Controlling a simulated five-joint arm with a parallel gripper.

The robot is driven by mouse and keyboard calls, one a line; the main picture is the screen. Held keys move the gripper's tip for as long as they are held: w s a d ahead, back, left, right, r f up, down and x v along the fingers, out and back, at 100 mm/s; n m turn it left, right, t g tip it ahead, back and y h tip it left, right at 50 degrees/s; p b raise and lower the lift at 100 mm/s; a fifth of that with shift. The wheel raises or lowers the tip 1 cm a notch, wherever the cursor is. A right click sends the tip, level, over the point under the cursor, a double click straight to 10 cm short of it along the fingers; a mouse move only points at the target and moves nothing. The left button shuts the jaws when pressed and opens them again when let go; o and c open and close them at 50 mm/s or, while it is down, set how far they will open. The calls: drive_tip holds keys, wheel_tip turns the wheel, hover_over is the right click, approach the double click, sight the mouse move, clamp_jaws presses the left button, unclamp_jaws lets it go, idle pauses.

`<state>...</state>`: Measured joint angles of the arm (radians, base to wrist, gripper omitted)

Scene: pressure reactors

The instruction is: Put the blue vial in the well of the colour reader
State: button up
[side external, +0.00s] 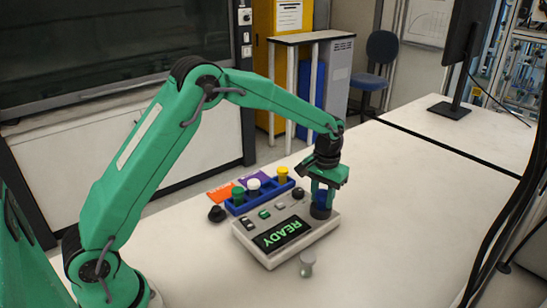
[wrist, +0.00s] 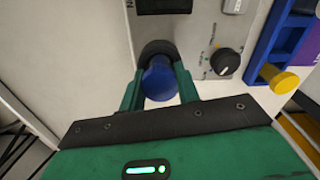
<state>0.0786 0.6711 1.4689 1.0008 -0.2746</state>
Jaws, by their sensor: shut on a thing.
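The blue vial (wrist: 159,82) is between the fingers of my gripper (wrist: 160,92) in the wrist view, and my gripper is shut on it. In the side view the vial (side external: 321,197) shows below my gripper (side external: 323,190), upright, at the dark round well (side external: 320,212) on the right end of the colour reader (side external: 262,258). The well's dark rim also shows in the wrist view (wrist: 157,47), right by the vial. The vial's lower end is hidden, so I cannot tell how deep it sits. The reader's screen (side external: 283,234) reads READY.
A blue rack (side external: 262,197) behind the reader holds a green-capped vial (side external: 238,195), a white-capped vial (side external: 253,186) and a yellow-capped vial (side external: 283,174). Orange and purple cards lie behind it. A grey vial-like piece (side external: 307,263) stands in front of the reader.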

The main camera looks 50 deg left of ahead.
drive_tip(key=shift+f, duration=0.2)
idle(0.3)
drive_tip(key=o, duration=1.5)
drive_tip(key=shift+r, duration=0.15)
drive_tip(key=shift+r, duration=3.35)
